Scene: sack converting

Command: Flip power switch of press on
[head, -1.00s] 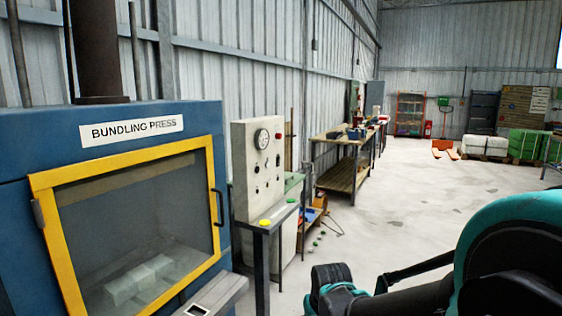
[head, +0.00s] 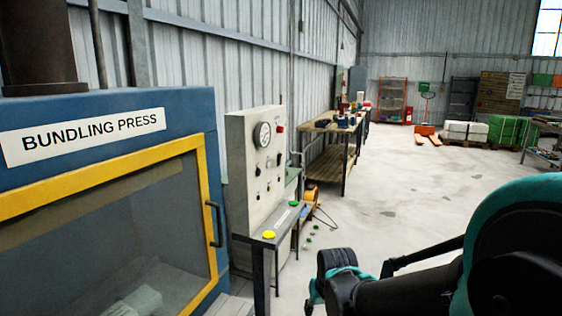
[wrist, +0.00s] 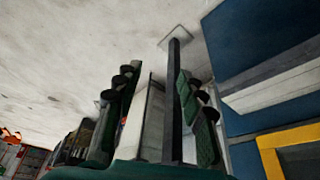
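The bundling press (head: 105,100) fills the left of the head view, blue with a yellow-framed window. Beside it stands a pale control cabinet (head: 245,165) with a round gauge (head: 262,135), a red button (head: 280,128) and several small dark knobs or switches (head: 257,172). I cannot tell which is the power switch. In the wrist view my gripper (wrist: 160,72) is open, its two green fingers apart with nothing held. A dark post (wrist: 173,100) shows between the fingers, in the background. My arm is at the lower right of the head view; the gripper is not visible there.
A narrow stand (head: 258,246) with yellow and green buttons is in front of the cabinet. A wooden workbench (head: 328,125) stands farther along the wall. The grey floor (head: 420,190) to the right is open. Pallets with white bales (head: 465,131) are far back.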

